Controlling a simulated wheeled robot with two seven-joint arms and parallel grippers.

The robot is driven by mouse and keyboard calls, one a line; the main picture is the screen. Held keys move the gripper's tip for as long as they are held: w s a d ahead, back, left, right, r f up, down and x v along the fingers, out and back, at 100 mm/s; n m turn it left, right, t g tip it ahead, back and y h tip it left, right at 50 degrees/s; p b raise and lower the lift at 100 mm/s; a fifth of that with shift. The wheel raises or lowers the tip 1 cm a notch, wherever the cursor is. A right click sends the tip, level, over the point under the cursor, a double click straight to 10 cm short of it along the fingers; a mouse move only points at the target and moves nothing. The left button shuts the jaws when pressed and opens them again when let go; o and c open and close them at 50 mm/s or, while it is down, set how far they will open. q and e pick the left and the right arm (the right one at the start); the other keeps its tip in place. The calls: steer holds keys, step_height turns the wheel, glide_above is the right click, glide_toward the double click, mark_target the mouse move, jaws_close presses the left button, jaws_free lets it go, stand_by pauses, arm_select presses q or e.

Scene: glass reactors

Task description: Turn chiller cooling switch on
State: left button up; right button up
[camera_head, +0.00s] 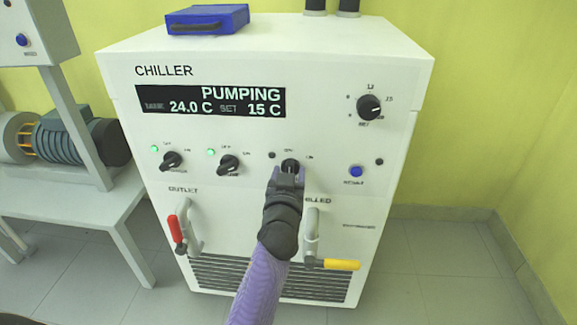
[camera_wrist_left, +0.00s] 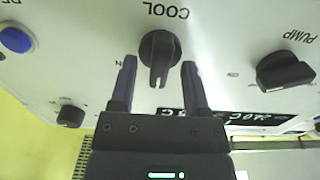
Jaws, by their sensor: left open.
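The white chiller (camera_head: 400,110) faces me, its display reading PUMPING, 24.0 C and SET 15 C. The black cooling knob (camera_head: 290,164) is the third in the lower row; the lamp (camera_head: 272,155) beside it is dark. In the left wrist view, the picture is upside down and the knob (camera_wrist_left: 160,52) sits under the label COOL, its pointer away from that label, toward the display side. My left gripper (camera_head: 287,174) is open at the knob. Its fingers (camera_wrist_left: 159,72) stand on either side of the knob, with visible gaps. My right gripper is out of view.
Two other knobs (camera_head: 172,160) (camera_head: 229,165) to the left have green lit lamps. A blue button (camera_head: 356,172) and set dial (camera_head: 369,107) are to the right. Red-handled (camera_head: 176,229) and yellow-handled (camera_head: 341,264) valves protrude below. A blue case (camera_head: 207,19) lies on top.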

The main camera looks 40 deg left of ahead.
arm_select(q)
steer(key=shift+s+d, duration=0.1)
jaws_close()
steer(key=shift+m, duration=0.3)
steer(key=m+p, duration=0.1)
steer(key=m, duration=1)
steer(key=shift+d+f, duration=0.1)
steer(key=shift+d, duration=0.05)
steer(key=shift+m, duration=0.4)
stand_by(0.4)
jaws_free()
